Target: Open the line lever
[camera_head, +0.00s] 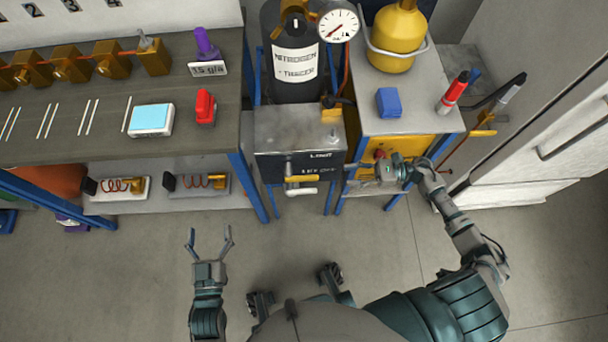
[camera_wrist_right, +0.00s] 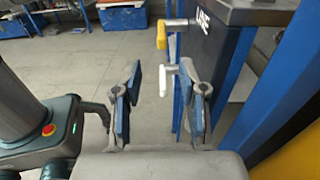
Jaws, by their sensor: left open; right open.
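A dark box with a grey metal top (camera_head: 297,130) stands in the middle, and its side reads "LINE" in the right wrist view (camera_wrist_right: 206,45). A yellow-handled lever (camera_head: 303,178) sticks out of its front, with a white-handled lever (camera_head: 301,191) just below. The right wrist view also shows the yellow handle (camera_wrist_right: 161,36) and the white handle (camera_wrist_right: 162,82). My right gripper (camera_head: 352,175) is open and empty, to the right of both levers and apart from them. My left gripper (camera_head: 210,236) is open and empty above the floor.
A nitrogen cylinder (camera_head: 293,75) with a gauge (camera_head: 338,25) stands behind the box. A blue-legged stand (camera_head: 398,118) is close on the right, beside my right arm. A long workbench (camera_head: 80,135) is at left.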

